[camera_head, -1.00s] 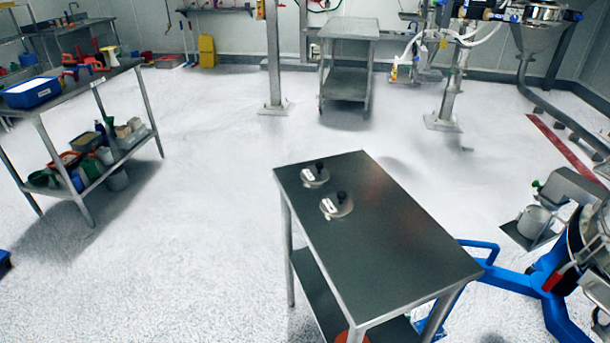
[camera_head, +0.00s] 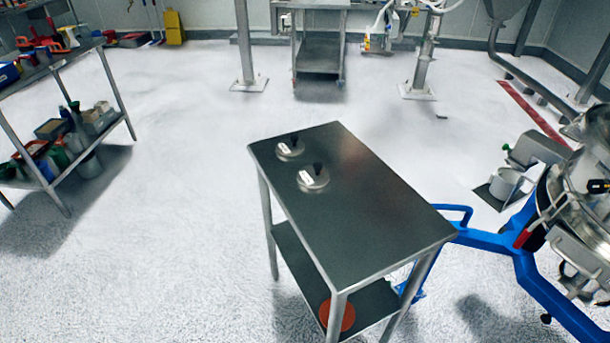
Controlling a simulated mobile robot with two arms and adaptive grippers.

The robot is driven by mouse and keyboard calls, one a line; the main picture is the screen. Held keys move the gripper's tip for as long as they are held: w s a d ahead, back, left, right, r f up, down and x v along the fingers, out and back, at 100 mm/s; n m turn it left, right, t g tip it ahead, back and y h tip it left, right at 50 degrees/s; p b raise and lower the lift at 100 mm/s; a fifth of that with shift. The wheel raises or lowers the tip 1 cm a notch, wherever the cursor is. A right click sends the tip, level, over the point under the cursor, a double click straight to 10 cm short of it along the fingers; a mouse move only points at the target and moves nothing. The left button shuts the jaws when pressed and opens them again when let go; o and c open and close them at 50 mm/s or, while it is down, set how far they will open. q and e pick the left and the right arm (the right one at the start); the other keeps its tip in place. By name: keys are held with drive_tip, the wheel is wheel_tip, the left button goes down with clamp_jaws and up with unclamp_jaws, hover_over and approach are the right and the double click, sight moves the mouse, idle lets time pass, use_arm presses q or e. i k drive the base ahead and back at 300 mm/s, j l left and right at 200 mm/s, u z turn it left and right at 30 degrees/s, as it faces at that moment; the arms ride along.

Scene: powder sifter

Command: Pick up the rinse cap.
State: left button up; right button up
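Two round metal caps with black knobs sit apart on the dark steel table (camera_head: 375,215). One cap (camera_head: 290,149) is near the table's far left corner, and the other cap (camera_head: 313,179) is a little nearer and to the right. Each bears a small white label, too small to read, so I cannot tell which is the rinse cap. Neither of my grippers shows in the head view.
An orange-red round object (camera_head: 337,314) lies on the table's lower shelf. A blue wheeled frame (camera_head: 535,275) with steel equipment stands close on the right. A loaded shelf rack (camera_head: 112,85) stands at left. The floor (camera_head: 170,250) left of the table is clear.

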sight(291, 147)
drive_tip(key=u, duration=0.35)
drive_tip(key=i+j+u, duration=0.25)
drive_tip(key=i+u, duration=0.15)
drive_tip(key=i, duration=0.2)
drive_tip(key=i+j+u, duration=0.1)
drive_tip(key=i+u, duration=0.3)
drive_tip(key=i, duration=0.85)
drive_tip(key=i+z, duration=0.1)
drive_tip(key=i, duration=0.6)
drive_tip(key=i+j, duration=0.15)
drive_tip(key=i, duration=0.55)
drive_tip(key=i+j+z, duration=0.1)
drive_tip(key=i, duration=0.6)
drive_tip(key=z, duration=0.45)
drive_tip(key=i+z, duration=0.1)
drive_tip(key=z, duration=0.85)
drive_tip(key=j+z, duration=0.1)
drive_tip(key=z, duration=0.85)
drive_tip(key=i+j, duration=0.05)
